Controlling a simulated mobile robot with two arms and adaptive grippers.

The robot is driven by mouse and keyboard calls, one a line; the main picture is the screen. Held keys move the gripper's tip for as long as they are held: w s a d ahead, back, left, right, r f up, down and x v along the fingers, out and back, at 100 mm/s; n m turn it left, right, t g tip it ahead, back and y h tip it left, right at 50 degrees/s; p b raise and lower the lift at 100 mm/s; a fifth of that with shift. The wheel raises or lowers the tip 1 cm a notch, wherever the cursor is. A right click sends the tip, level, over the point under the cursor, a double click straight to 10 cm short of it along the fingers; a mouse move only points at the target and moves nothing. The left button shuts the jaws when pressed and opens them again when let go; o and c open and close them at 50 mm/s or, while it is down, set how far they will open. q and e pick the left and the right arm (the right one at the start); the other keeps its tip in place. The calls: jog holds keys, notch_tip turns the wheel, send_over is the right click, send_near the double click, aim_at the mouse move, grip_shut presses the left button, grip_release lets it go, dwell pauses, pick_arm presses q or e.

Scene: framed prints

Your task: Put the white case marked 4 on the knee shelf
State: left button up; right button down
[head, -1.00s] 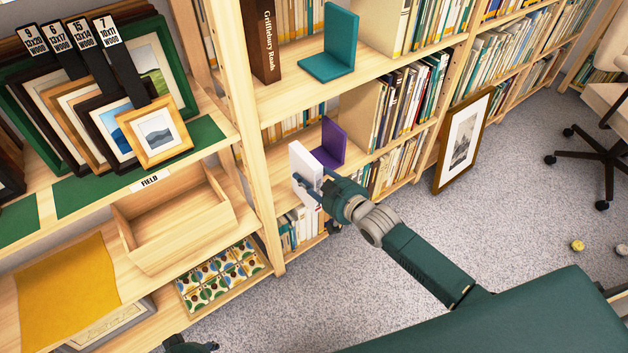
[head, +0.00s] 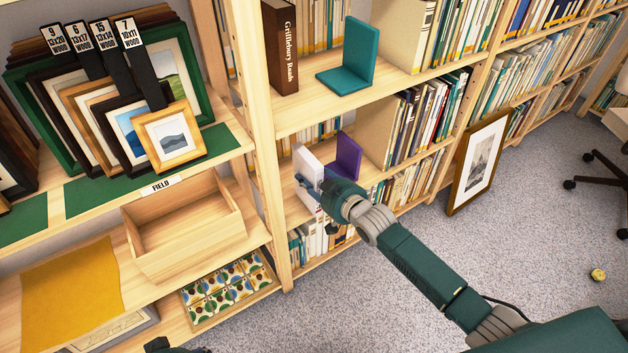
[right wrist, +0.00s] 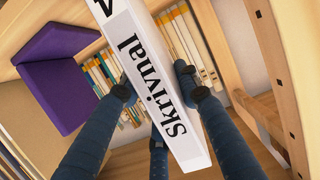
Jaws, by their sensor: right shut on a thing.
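The white case (head: 306,163) is upright at the left part of the middle bookcase level, left of the purple bookend (head: 347,155). My right gripper (head: 311,185) is shut on it from the front. Only a dark tip of my left gripper (head: 163,345) shows at the bottom edge.
A teal bookend (head: 347,62) and a brown book (head: 281,48) stand on the level above. A bookcase post (head: 263,140) is close on the left. Books fill the level to the right. A framed print (head: 478,155) leans against the bookcase.

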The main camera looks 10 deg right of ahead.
jog(key=shift+w+a+b, duration=0.35)
jog(key=shift+w+b, duration=0.1)
jog(key=shift+w, duration=0.45)
jog(key=shift+w+a+b, duration=0.25)
jog(key=shift+w+b, duration=0.15)
jog(key=shift+w, duration=0.2)
jog(key=shift+w+a+b, duration=0.25)
jog(key=shift+w+b, duration=0.1)
jog(key=shift+w, duration=0.25)
jog(key=shift+w+f, duration=0.1)
jog(key=shift+f, duration=0.1)
pick_arm(q)
jog(key=v, duration=0.3)
jog(key=shift+s+a+r, duration=0.1)
jog(key=shift+s+r, duration=0.1)
jog(key=shift+r, duration=0.05)
pick_arm(e)
jog(key=shift+f, duration=0.25)
jog(key=c, duration=1.2)
grip_release()
jog(key=shift+s+f, duration=0.1)
jog(key=shift+s, duration=0.1)
